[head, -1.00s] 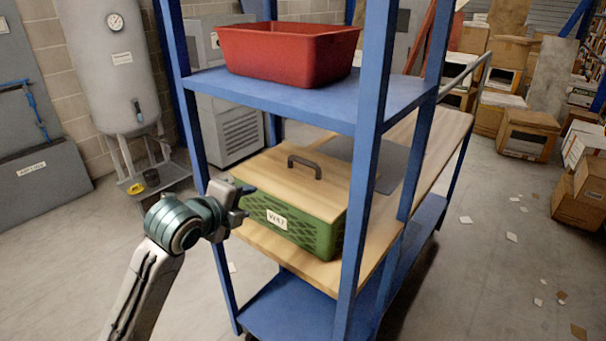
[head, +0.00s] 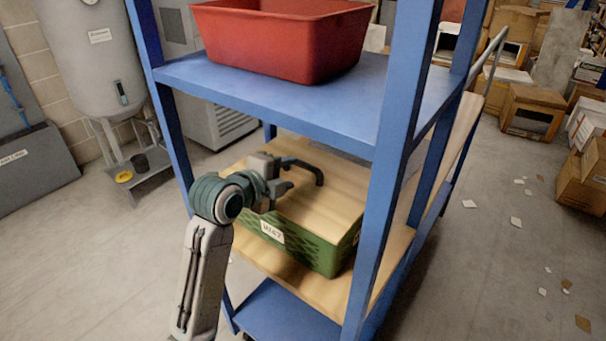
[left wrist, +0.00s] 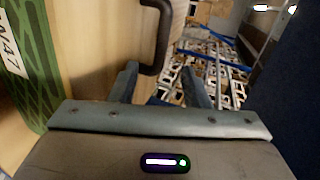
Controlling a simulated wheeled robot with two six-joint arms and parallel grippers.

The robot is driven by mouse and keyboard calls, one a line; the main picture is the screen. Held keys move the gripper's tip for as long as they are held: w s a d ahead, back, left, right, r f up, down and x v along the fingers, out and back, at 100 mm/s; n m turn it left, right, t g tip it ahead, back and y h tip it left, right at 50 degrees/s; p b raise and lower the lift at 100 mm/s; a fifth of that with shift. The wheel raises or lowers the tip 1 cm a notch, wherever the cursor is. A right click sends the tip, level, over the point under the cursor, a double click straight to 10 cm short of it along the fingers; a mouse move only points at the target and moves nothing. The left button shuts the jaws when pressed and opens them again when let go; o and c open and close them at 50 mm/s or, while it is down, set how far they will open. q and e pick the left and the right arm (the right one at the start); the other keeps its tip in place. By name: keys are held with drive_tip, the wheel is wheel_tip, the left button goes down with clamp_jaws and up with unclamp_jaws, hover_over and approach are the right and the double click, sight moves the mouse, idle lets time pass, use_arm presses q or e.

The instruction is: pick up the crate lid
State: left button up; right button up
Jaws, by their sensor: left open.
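The crate lid (head: 325,207) is a light wood panel lying on the green crate (head: 317,255) on the shelf rack's middle shelf. A dark arched handle (head: 316,168) stands on the lid. My left gripper (head: 287,175) is open and empty over the lid's left part, close to the handle. In the left wrist view the handle (left wrist: 162,35) rises just ahead of the open fingers (left wrist: 160,85), roughly between them; I cannot tell whether they touch it. The lid (left wrist: 95,45) and the crate side (left wrist: 32,75) show at the left there. My right gripper is not in view.
A blue shelf rack (head: 385,190) surrounds the crate, with a post close to its right. The upper shelf (head: 270,103) above it holds a red bin (head: 285,45). Cardboard boxes (head: 532,110) stand at the right; a grey tank (head: 88,55) stands at the left.

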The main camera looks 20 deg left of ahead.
sight(301, 165)
use_arm(q)
drive_tip(key=shift+w+d+f, duration=0.1)
drive_tip(key=shift+w+f, duration=0.05)
drive_tip(key=shift+w, duration=0.25)
drive_tip(key=w+p, duration=0.1)
drive_tip(key=w, duration=0.2)
drive_tip(key=shift+w+f+p, duration=0.1)
drive_tip(key=shift+f+p, duration=0.25)
drive_tip(key=shift+x, duration=1)
drive_tip(key=shift+w+f, duration=0.15)
drive_tip(key=shift+c, duration=1.3)
clamp_jaws()
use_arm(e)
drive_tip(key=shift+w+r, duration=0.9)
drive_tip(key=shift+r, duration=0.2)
